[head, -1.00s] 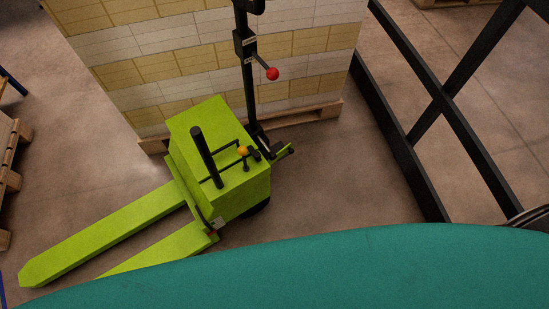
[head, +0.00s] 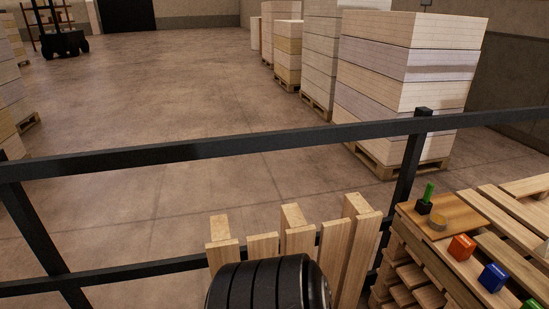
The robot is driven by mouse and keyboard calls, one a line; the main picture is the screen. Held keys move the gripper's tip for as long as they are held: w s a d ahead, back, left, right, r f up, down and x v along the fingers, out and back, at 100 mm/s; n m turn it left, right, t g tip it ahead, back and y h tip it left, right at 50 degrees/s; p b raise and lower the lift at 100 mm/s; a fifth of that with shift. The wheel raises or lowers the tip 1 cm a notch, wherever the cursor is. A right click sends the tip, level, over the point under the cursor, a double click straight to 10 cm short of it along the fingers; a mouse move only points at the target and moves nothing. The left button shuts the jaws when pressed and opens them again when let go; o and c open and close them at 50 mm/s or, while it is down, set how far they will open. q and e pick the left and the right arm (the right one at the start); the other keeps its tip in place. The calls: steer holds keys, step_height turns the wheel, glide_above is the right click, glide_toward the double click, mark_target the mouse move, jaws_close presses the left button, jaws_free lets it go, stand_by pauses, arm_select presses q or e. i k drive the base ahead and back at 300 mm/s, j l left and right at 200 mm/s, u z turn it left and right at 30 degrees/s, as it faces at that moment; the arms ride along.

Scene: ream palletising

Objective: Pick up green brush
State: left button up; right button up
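The green brush (head: 428,194) is at the right of the head view. Its green handle points up from a dark base. It stands on a brown board (head: 459,214) on top of a wooden pallet stack, beside a small round tan object (head: 437,222). Neither of my grippers shows in the head view, so I cannot see whether they are open or shut.
A black rail fence (head: 250,145) crosses the view. Red (head: 461,247), blue (head: 491,278) and green (head: 531,308) blocks line the stack's near side. Upright wooden pieces (head: 299,240) stand at bottom centre. Paper stacks (head: 405,75) stand beyond the fence; the floor there is largely open.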

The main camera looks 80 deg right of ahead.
mark_target(427, 194)
steer(key=z, duration=0.95)
steer(key=l+z, duration=0.1)
steer(key=z, duration=0.9)
steer(key=l+z, duration=0.1)
steer(key=z, duration=1.35)
steer(key=i+z, duration=0.1)
steer(key=z, duration=0.35)
